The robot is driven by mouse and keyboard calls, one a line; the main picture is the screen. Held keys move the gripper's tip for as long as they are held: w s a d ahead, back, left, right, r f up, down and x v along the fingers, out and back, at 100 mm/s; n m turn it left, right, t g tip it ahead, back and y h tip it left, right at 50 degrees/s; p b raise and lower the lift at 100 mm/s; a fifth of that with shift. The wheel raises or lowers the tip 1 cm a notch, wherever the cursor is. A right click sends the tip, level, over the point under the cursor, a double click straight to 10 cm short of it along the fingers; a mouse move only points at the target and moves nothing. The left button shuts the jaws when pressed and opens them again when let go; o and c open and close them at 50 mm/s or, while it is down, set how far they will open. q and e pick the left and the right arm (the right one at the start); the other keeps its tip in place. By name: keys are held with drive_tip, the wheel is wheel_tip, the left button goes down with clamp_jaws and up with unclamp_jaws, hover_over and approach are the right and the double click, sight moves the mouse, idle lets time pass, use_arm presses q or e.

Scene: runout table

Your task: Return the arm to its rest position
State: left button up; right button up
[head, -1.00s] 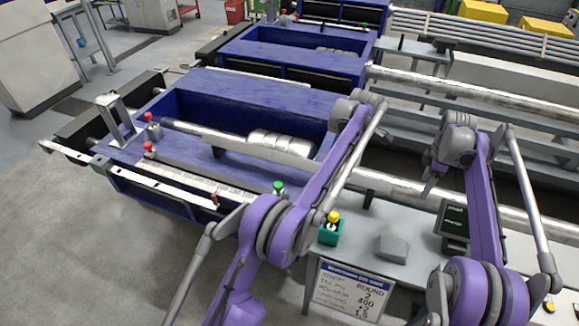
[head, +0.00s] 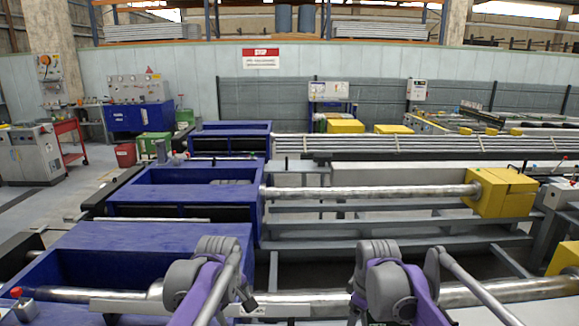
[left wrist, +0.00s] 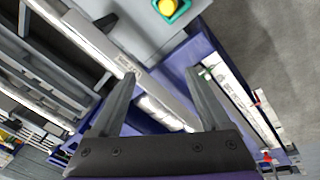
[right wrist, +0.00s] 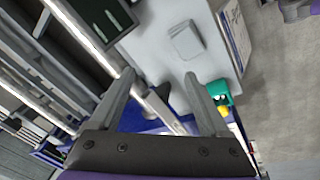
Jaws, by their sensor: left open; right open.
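My two purple arms rise from the bottom edge of the head view, the left (head: 205,290) and the right (head: 400,290). They stand in front of the steel bar and rails. In the left wrist view my left gripper (left wrist: 160,76) has its fingers spread with nothing between them. Blue frame and a pale bar lie beyond its fingers. In the right wrist view my right gripper (right wrist: 160,76) is also spread and empty, above a grey table top (right wrist: 160,30). In the head view the lower arms are cut off.
A blue frame (head: 130,238) carries steel bars at the left. A yellow block (head: 500,190) sits on the bar at the right. In the right wrist view a grey block (right wrist: 186,40) lies on the table near a green box (right wrist: 224,90). Bare floor shows beyond.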

use_arm(q)
drive_tip(key=s+a+f+m+t, duration=0.1)
drive_tip(key=s+f+m, duration=0.2)
drive_tip(key=s, duration=0.6)
drive_tip(key=s+a+f+m+t, duration=0.1)
drive_tip(key=s+a+f+m, duration=0.1)
drive_tip(key=s, duration=0.7)
drive_tip(key=s+a+f+m, duration=0.1)
drive_tip(key=s+f+m, duration=0.4)
drive_tip(key=s, duration=0.4)
drive_tip(key=shift+s+a+t, duration=0.15)
drive_tip(key=shift+s+t, duration=0.05)
drive_tip(key=shift+t, duration=0.2)
use_arm(e)
drive_tip(key=s+f+m+t, duration=0.1)
drive_tip(key=s+f+m, duration=0.2)
drive_tip(key=s, duration=0.6)
drive_tip(key=s+d+f+m+t, duration=0.1)
drive_tip(key=s+f+m, duration=0.2)
drive_tip(key=s, duration=0.5)
drive_tip(key=s+f+m, duration=0.3)
drive_tip(key=s+m, duration=0.1)
drive_tip(key=s, duration=0.5)
drive_tip(key=shift+s+d+f+t, duration=0.15)
drive_tip(key=shift+s+f+t, duration=0.15)
drive_tip(key=shift+s+t, duration=0.1)
use_arm(q)
drive_tip(key=shift+r, duration=0.1)
